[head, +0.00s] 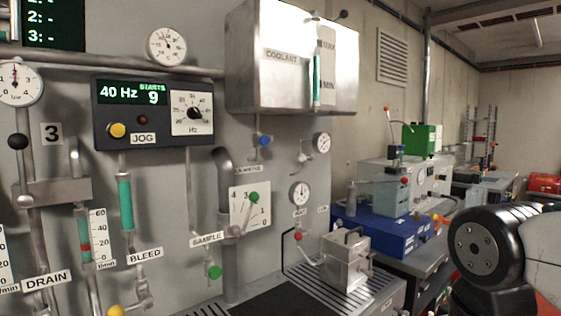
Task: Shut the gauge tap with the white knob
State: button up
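A pale, whitish-grey ball knob (25,201) sits at the far left, on the pipework below a round dial gauge (20,83). A black ball knob (18,141) is above it on the same run. A second small pale knob or fitting (302,157) sits on thin pipework beside a small round gauge (322,142) at the middle right. I cannot tell for sure which of these is the white knob of the gauge tap, nor how its lever stands. Part of my arm shows at the lower right, but my gripper is out of view.
The wall also carries a blue knob (264,141), green knobs (253,197) (214,272), a red knob (298,236) and a yellow knob (116,311). A steel coolant tank (268,80) juts out above. A metal box (346,262) stands on the slatted bench below.

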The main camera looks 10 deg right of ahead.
aim_at(302, 158)
jog(key=u, duration=0.5)
jog(key=k, duration=1.1)
jog(key=z, duration=0.15)
jog(key=i, duration=0.55)
jog(key=z, duration=0.85)
jog(key=i, duration=1.6)
jog(key=u, duration=0.9)
